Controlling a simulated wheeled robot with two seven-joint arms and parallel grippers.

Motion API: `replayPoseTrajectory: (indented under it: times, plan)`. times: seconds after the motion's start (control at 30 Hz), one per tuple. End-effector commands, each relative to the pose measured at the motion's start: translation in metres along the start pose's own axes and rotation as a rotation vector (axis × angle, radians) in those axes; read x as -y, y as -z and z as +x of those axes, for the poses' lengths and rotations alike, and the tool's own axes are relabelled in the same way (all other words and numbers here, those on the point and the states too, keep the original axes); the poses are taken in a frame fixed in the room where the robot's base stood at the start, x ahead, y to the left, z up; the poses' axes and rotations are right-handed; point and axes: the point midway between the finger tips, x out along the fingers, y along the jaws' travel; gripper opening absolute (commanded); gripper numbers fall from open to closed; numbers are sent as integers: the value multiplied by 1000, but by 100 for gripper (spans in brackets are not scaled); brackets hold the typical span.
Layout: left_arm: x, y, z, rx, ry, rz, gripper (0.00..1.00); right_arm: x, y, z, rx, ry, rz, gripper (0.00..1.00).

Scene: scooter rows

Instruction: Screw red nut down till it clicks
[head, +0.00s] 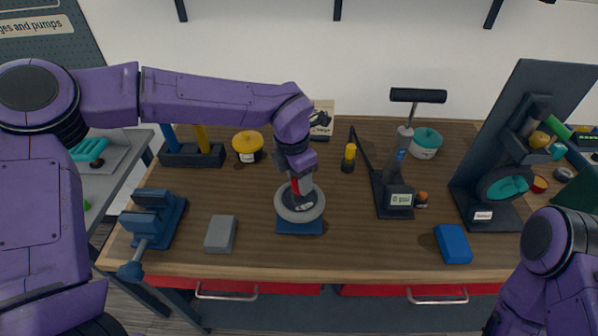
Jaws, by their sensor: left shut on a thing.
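A grey wheel (281,207) lies flat on a blue base (300,228) near the middle of the workbench. My left gripper (301,194) points down over the wheel's centre. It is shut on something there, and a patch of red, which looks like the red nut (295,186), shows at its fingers. The fingers and arm hide most of the nut and the hub, so how far down the nut sits cannot be seen. My right arm shows at the lower right, but its gripper is out of view.
An upright pump (402,150) stands right of the wheel. A blue vise (152,222) and a grey block (221,234) are left. A blue block (453,243) lies front right, and a dark stand (485,212) stands behind it. Bare wood lies between wheel and front edge.

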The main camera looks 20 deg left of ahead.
Motion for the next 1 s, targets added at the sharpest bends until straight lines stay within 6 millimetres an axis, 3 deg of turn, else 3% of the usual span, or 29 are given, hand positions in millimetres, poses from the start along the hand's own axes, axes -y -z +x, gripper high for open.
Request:
replayPoseTrajectory:
  times: [1.0]
  plan:
    - [1, 0, -3, -1, 40, 310, 14, -4, 20, -50, 0, 0, 0, 43]
